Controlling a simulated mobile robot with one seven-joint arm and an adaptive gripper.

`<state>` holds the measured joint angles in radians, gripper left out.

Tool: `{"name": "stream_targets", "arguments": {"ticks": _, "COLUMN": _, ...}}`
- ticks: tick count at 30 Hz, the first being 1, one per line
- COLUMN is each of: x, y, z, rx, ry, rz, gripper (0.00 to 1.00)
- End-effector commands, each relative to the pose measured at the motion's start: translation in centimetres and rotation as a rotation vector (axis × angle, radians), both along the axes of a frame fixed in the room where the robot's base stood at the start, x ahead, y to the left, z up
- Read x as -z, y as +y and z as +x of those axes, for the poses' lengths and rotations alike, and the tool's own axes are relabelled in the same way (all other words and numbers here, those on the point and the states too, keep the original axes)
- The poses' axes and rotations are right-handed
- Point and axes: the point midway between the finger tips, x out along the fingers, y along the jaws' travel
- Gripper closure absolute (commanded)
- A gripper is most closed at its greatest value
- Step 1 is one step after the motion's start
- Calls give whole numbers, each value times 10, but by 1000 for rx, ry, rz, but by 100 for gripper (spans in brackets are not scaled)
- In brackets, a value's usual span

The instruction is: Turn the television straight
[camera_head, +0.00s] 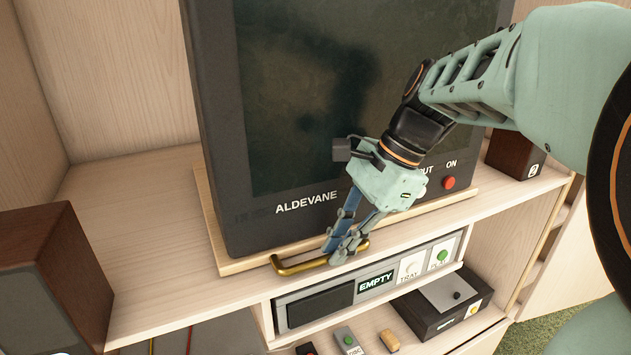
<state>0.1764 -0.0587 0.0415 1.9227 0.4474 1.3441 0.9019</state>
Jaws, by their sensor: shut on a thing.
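The television (380,60) is a dark box set with a dark screen and the word ALDEVANE on its lower front. It stands on a thin pale wooden board (235,265) on the cabinet shelf, and its front is turned at an angle to the shelf edge. A brass bar handle (292,267) sits at the board's front edge. My gripper (343,254) is shut on the handle near its right end. My arm hides part of the screen and the lower right front of the set.
A brown wooden speaker (45,270) stands at the left and a smaller one (517,152) at the right. Below is a player (365,281) marked EMPTY, with a black box (440,305) and small items under it. The shelf (140,215) left of the television is clear.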

Motion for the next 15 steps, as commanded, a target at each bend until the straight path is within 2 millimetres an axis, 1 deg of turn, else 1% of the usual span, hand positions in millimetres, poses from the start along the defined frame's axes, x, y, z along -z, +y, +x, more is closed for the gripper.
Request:
{"name": "stream_targets", "arguments": {"ticks": 1, "x": -1, "y": -1, "z": 1, "rx": 2, "ry": -4, "rz": -2, "gripper": 100}}
{"name": "stream_targets", "arguments": {"ticks": 2, "x": -1, "y": -1, "z": 1, "rx": 2, "ry": -4, "rz": -2, "gripper": 86}}
{"name": "stream_targets", "arguments": {"ticks": 6, "x": 0, "y": -1, "z": 1, "rx": 0, "ry": -3, "rz": -2, "gripper": 71}}
{"name": "stream_targets", "arguments": {"ticks": 15, "x": -2, "y": -2, "z": 1, "rx": 0, "ry": -2, "rz": -1, "gripper": 71}}
